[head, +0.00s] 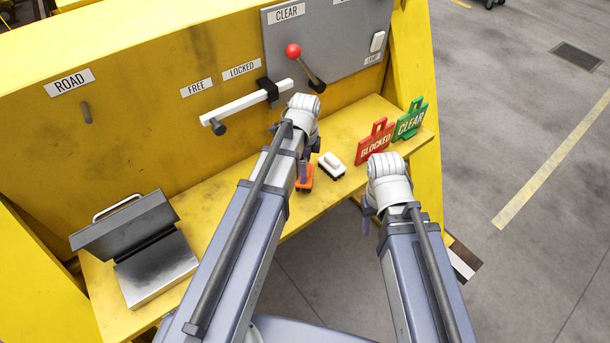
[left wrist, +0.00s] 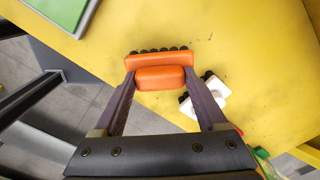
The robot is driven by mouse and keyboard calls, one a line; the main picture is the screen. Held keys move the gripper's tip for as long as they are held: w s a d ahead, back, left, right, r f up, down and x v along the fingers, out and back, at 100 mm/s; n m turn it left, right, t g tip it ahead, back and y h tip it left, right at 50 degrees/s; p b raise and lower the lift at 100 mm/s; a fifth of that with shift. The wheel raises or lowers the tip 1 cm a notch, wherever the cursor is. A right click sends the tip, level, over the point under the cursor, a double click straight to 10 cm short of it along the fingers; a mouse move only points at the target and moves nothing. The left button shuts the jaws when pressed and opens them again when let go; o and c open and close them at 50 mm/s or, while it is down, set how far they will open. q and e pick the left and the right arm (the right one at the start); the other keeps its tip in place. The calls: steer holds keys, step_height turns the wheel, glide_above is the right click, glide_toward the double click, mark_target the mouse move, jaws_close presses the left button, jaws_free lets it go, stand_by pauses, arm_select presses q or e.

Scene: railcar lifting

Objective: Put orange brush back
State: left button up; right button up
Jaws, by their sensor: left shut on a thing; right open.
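The orange brush (head: 304,183) is on the yellow shelf (head: 225,195); it also shows in the left wrist view (left wrist: 160,68), with a row of dark bristles along its far edge. My left gripper (left wrist: 160,80) is shut on the brush's orange grip, one finger on each side. In the head view my left arm partly covers the left gripper (head: 303,168). I cannot tell whether the brush touches the shelf. My right gripper (head: 367,222) is open and empty in front of the shelf edge, mostly hidden by its wrist.
A white brush (head: 332,165) lies just right of the orange one. Red BLOCKED (head: 376,143) and green CLEAR (head: 411,120) tags stand farther right. An open metal box (head: 158,268) sits on the left. A red-knobbed lever (head: 293,51) and a white bar (head: 245,104) project above the shelf.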

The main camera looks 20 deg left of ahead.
arm_select(q)
steer(key=shift+f+b, duration=0.65)
steer(key=shift+f, duration=0.5)
arm_select(e)
steer(key=shift+f, duration=1.15)
arm_select(q)
steer(key=shift+f, duration=0.1)
arm_select(e)
steer(key=shift+f, duration=0.1)
arm_select(q)
steer(key=shift+f, duration=0.15)
steer(key=o, duration=1.2)
steer(key=shift+o, duration=0.2)
steer(key=shift+r, duration=0.2)
step_height(320, 180, up, 12)
steer(key=p, duration=1.2)
arm_select(e)
step_height(320, 180, up, 12)
